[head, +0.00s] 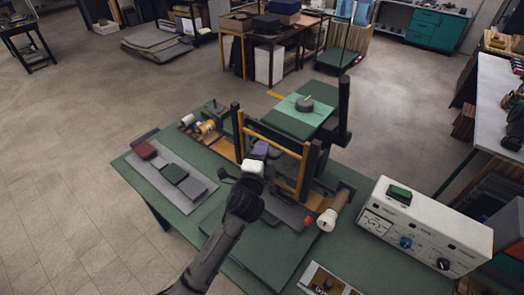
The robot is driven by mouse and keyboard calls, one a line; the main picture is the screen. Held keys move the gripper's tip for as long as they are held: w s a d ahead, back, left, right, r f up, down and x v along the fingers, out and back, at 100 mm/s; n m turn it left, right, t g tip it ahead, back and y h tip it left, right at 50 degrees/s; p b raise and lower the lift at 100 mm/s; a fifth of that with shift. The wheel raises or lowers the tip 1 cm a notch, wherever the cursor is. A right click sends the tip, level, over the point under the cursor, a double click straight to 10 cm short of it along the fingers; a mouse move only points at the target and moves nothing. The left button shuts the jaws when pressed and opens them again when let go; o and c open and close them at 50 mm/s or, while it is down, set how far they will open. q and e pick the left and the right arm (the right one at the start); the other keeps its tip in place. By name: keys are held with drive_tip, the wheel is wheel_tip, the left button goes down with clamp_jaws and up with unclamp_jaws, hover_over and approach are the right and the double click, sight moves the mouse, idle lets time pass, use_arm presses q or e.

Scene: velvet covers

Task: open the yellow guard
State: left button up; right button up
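The yellow guard (303,172) is an upright frame of yellow bars. It stands between the dark posts of a press on the green table, and its lower part is partly hidden. My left gripper (240,180) is in front of the guard, on the near left side, low over the press base. Its arm comes up from the bottom of the head view. A white block (253,167) and a purple piece (261,148) show just beyond the gripper. The fingers are dark and small, so I cannot tell their opening or any contact with the guard. My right gripper is not in view.
On the green table (150,190), a grey tray (201,189) holds red and dark green pieces at the left. A white control box (425,228) stands at the right. A white-ended roll (327,220) lies right of the guard. A printed card (328,282) lies in front.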

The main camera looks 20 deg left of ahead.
use_arm(q)
drive_tip(key=o, duration=0.4)
drive_tip(key=shift+o, duration=0.2)
drive_tip(key=b+v, duration=0.1)
drive_tip(key=v, duration=1.3)
drive_tip(key=shift+b, duration=0.35)
drive_tip(key=shift+a, duration=0.1)
